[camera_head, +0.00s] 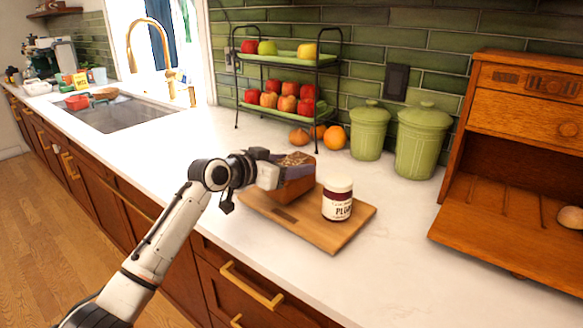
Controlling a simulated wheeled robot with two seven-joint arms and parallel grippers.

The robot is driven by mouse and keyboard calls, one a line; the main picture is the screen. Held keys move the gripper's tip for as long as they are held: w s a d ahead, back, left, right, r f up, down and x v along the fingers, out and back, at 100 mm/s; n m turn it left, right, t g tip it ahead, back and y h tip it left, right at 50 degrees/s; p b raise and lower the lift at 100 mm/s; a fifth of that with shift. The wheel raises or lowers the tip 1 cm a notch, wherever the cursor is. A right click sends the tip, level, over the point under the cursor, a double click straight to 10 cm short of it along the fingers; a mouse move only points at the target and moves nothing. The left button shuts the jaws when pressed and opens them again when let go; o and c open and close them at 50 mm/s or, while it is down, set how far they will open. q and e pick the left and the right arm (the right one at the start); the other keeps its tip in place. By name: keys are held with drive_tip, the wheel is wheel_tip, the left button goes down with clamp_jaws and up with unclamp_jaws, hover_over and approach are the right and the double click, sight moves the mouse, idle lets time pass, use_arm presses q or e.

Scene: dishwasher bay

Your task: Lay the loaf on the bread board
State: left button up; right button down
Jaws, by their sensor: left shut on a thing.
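The brown loaf (296,190) is at the back left part of the wooden bread board (335,240). My left gripper (283,168) is shut on the loaf, reaching it from the left, and hides part of it. I cannot tell whether the loaf touches the board or is held just above it. A jar with a white lid and a dark label (337,200) stands upright on the board, to the right of the loaf. My right gripper is not in view.
A two-tier rack (288,58) of apples stands behind, with oranges (334,137) beside it. Two green canisters (423,140) stand at the back. An open wooden bread box (510,215) is at the right. The counter between board and bread box is clear.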

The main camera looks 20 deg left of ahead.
use_arm(q)
drive_tip(key=shift+f, duration=0.3)
drive_tip(key=o, duration=0.9)
drive_tip(key=shift+f, duration=0.25)
drive_tip(key=shift+c, duration=0.2)
drive_tip(key=o, duration=0.4)
drive_tip(key=shift+r, duration=0.15)
drive_tip(key=shift+s+a, duration=0.1)
drive_tip(key=v, duration=1.1)
drive_tip(key=shift+s+r+b, duration=0.2)
drive_tip(key=shift+s+b, duration=0.1)
